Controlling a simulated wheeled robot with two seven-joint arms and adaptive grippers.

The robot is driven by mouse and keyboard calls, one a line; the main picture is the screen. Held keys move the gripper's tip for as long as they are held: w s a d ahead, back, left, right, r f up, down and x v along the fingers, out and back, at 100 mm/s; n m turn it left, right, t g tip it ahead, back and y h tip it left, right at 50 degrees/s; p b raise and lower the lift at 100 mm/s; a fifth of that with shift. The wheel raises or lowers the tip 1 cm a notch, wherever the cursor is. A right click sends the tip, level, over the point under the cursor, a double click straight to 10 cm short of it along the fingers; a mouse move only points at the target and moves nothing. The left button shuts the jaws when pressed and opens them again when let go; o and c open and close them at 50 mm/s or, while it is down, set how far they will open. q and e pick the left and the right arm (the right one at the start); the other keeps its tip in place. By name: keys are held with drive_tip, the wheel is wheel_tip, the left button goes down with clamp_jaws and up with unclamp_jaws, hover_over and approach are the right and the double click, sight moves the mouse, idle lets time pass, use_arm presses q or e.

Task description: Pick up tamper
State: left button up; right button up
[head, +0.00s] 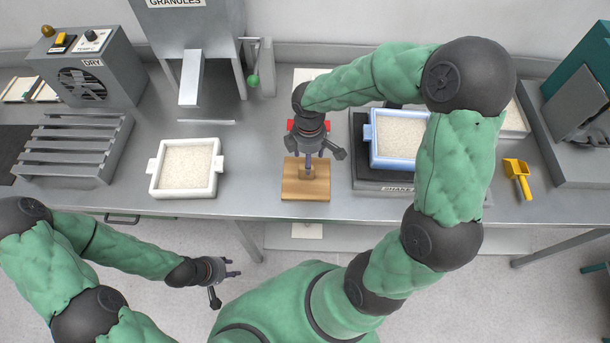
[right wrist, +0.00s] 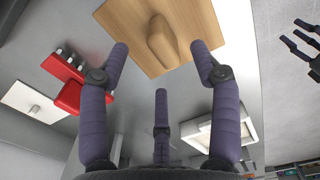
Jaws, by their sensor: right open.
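The tamper (head: 305,192) is a flat wooden board with a raised wooden handle, lying on the bench near its front edge. In the right wrist view the tamper (right wrist: 192,15) lies just past my fingertips, with its rounded handle in plain sight. My right gripper (head: 313,154) is above the tamper, its fingers spread and empty; they also show in the right wrist view (right wrist: 160,62). I see no contact with the handle. My left gripper (head: 226,278) is open and empty, low in front of the bench.
A white-framed tray (head: 156,180) of pale granules stands left of the tamper. A blue-framed tray (head: 374,150) on the shaker (head: 372,183) stands right, partly behind my right arm. A red item (right wrist: 70,92) lies behind the tamper. A yellow scoop (head: 517,172) lies farther right.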

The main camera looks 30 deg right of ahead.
sight(296, 186)
drive_tip(key=shift+w+f, duration=0.1)
drive_tip(key=shift+f, duration=0.85)
drive_tip(key=f+b, duration=0.1)
drive_tip(key=f, duration=0.1)
drive_tip(key=f+b, duration=0.1)
drive_tip(key=f, duration=0.2)
drive_tip(key=shift+w+a, duration=0.15)
drive_tip(key=shift+w, duration=0.05)
clamp_jaws()
